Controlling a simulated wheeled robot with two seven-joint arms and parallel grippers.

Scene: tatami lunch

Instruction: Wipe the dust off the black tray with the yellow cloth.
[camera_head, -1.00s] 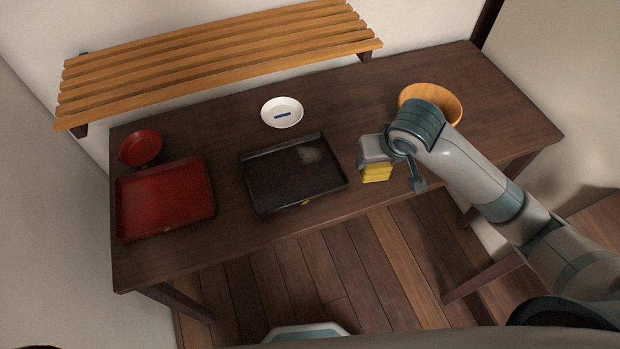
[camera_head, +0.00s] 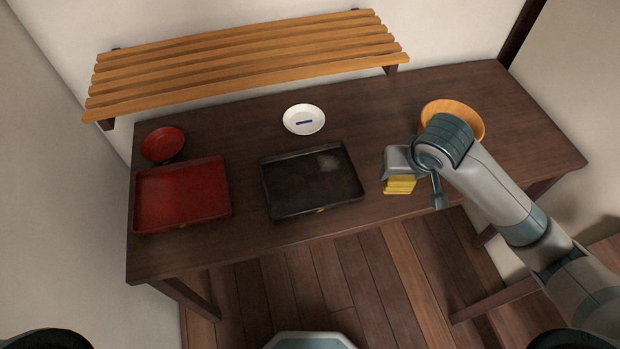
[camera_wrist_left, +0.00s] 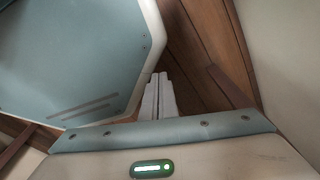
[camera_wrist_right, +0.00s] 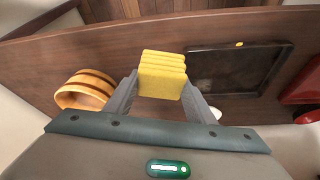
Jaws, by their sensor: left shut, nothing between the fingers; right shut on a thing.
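The black tray (camera_head: 290,205) lies on the dark wooden table, with a pale dust patch (camera_head: 328,162) near its far right corner. It also shows in the right wrist view (camera_wrist_right: 222,78). My right gripper (camera_head: 402,176) is shut on the folded yellow cloth (camera_head: 400,186), to the right of the tray and apart from it. The cloth sits between the fingertips in the right wrist view (camera_wrist_right: 162,74). My left gripper (camera_wrist_left: 158,98) is shut and empty in the left wrist view, beside my own base over the floor.
A red tray (camera_head: 183,196) and a red bowl (camera_head: 162,144) stand at the left of the table (camera_head: 250,240). A white dish (camera_head: 304,119) with a blue mark is behind the black tray. A wooden bowl (camera_head: 468,112) is behind my right arm. A slatted shelf (camera_head: 245,62) hangs along the back wall.

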